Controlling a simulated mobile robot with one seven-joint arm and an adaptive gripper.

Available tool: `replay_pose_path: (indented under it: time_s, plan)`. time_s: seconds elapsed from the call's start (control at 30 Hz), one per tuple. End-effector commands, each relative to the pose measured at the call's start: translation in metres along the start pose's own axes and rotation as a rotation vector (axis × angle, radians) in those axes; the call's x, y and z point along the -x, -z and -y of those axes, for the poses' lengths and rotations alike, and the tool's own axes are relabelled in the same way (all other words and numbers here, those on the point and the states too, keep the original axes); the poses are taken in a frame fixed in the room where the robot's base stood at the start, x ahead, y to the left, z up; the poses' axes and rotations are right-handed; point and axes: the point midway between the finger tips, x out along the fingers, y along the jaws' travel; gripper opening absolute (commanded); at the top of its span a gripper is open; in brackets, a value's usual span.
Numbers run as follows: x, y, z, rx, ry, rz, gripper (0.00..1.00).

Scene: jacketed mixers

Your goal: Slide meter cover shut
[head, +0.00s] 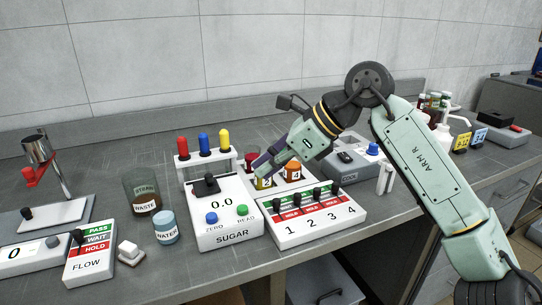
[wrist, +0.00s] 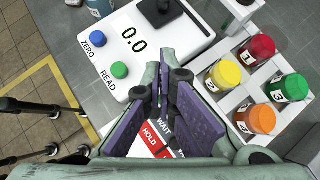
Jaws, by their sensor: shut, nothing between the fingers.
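The white SUGAR meter (head: 241,229) stands on the bench left of my gripper, its display reading 0.0. It also shows at the upper left of the wrist view (wrist: 153,62), with a blue ZERO button and a green READ button. A dark plate with a black knob (head: 208,180) sits on its upper part; it looks like the cover, and the wrist view shows part of it (wrist: 165,10). The display is uncovered. My gripper (head: 260,172) is shut and empty, apart from the knob and to its right. Its purple fingers (wrist: 165,73) meet beside the meter's right edge.
Numbered jars, including a yellow one (wrist: 225,75), stand close right of my fingers. A switch panel (head: 308,221) marked 1 to 4 lies in front. A rack with red, blue and yellow-topped pieces (head: 203,153) stands behind the meter. A WATER jar (head: 166,228) stands left.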

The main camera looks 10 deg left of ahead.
Motion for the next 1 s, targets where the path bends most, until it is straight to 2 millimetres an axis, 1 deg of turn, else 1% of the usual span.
replay_pose_path:
  time_s: [0.03,0.2,0.27,0.33,0.4,0.5,0.6,1.0]
  plan:
    - [-0.011,-0.001,-0.001,0.001,-0.003,0.001,0.00]
    - [-0.048,-0.002,-0.001,0.000,-0.004,0.002,0.00]
    - [-0.059,-0.002,-0.001,0.000,-0.003,0.002,0.00]
    - [-0.066,-0.013,-0.001,0.002,-0.003,0.002,0.00]
    - [-0.073,-0.019,-0.001,0.001,-0.002,0.001,0.00]
    - [-0.081,-0.026,-0.001,-0.001,-0.002,0.003,0.00]
    - [-0.085,-0.028,0.000,-0.001,0.000,0.002,0.00]
    - [-0.088,-0.029,-0.001,-0.001,0.000,0.002,0.00]
